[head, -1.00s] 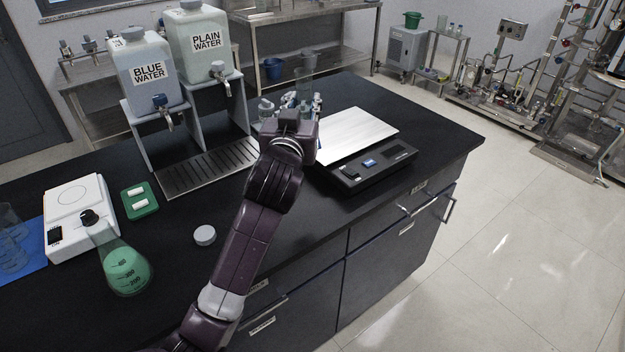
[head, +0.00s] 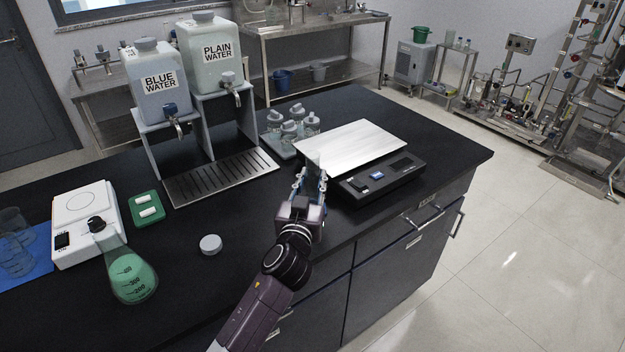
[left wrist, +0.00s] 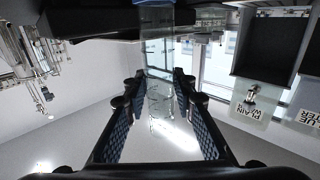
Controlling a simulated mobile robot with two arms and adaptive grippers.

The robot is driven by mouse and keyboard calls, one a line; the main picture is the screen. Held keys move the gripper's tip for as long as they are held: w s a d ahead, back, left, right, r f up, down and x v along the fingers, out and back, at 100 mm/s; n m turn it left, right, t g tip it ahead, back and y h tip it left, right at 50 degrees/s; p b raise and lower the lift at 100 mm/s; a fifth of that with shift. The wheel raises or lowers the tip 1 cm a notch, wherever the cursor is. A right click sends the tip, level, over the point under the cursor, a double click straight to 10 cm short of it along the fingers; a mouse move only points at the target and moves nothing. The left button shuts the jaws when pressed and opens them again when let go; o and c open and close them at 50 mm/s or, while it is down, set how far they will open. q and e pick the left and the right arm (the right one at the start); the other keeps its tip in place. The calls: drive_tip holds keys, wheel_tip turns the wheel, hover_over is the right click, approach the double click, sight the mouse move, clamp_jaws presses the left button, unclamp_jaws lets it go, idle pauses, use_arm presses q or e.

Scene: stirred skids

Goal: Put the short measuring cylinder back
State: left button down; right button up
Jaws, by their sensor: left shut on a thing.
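My left gripper (head: 311,178) is shut on a clear glass measuring cylinder (left wrist: 158,90). In the left wrist view the cylinder stands between the two finger pads (left wrist: 160,118). In the head view the cylinder (head: 313,163) is hard to make out; it shows faintly at the fingertips, in front of the balance's left edge. I cannot tell its exact height above the bench. My right gripper is not in view.
The balance (head: 385,182) is close right of the gripper. A tray of stoppered bottles (head: 290,128) lies behind. Left are a drip tray (head: 220,178), white cap (head: 210,244), green flask (head: 132,278), stirrer (head: 85,220) and blue mat (head: 38,245) with glassware. Black bench is bare between.

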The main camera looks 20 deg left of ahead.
use_arm(q)
drive_tip(key=shift+f, duration=0.15)
drive_tip(key=c, duration=1.6)
unclamp_jaws()
drive_tip(key=shift+r, duration=0.2)
drive_tip(key=s+d+b, duration=0.1)
drive_tip(key=s+b, duration=0.1)
drive_tip(key=s, duration=1)
drive_tip(key=shift+d, duration=0.2)
